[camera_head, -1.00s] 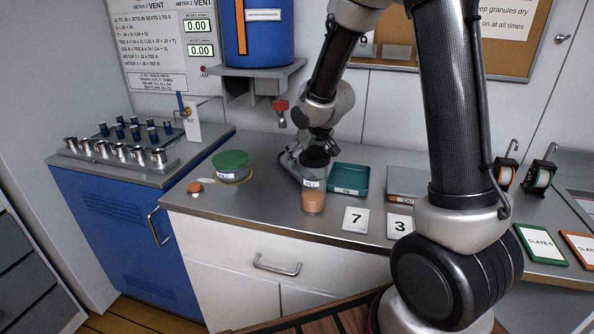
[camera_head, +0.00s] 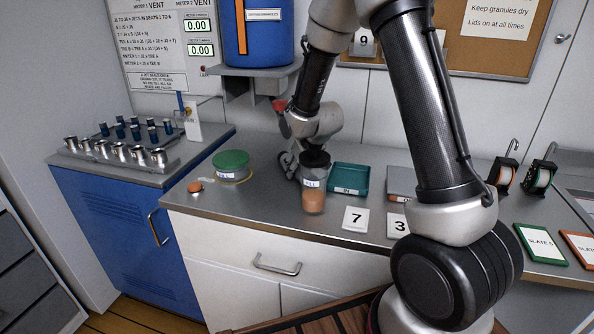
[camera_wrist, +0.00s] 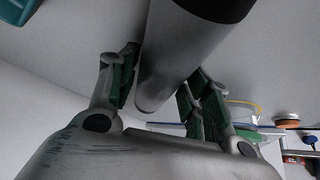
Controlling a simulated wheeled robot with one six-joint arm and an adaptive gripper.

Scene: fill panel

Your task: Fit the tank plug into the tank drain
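The blue tank (camera_head: 257,35) stands on a grey shelf bracket, with a red fitting (camera_head: 279,105) below it, partly behind my arm. I cannot make out the drain opening. A small orange piece (camera_head: 195,187) lies on the counter at the left; I cannot tell whether it is the tank plug. My gripper (camera_head: 290,165) is low over the counter, beside a clear jar (camera_head: 313,200) with orange contents. In the wrist view, my gripper's fingers (camera_wrist: 162,88) are apart on either side of a grey cylinder (camera_wrist: 185,45) with a dark end. Whether they touch it is unclear.
A green-lidded tub (camera_head: 232,176) is left of the jar, and a teal tray (camera_head: 349,179) is to its right. Number cards (camera_head: 355,219) lie near the counter's front edge. A rack of metal seats (camera_head: 115,150) sits on the blue cabinet at the left.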

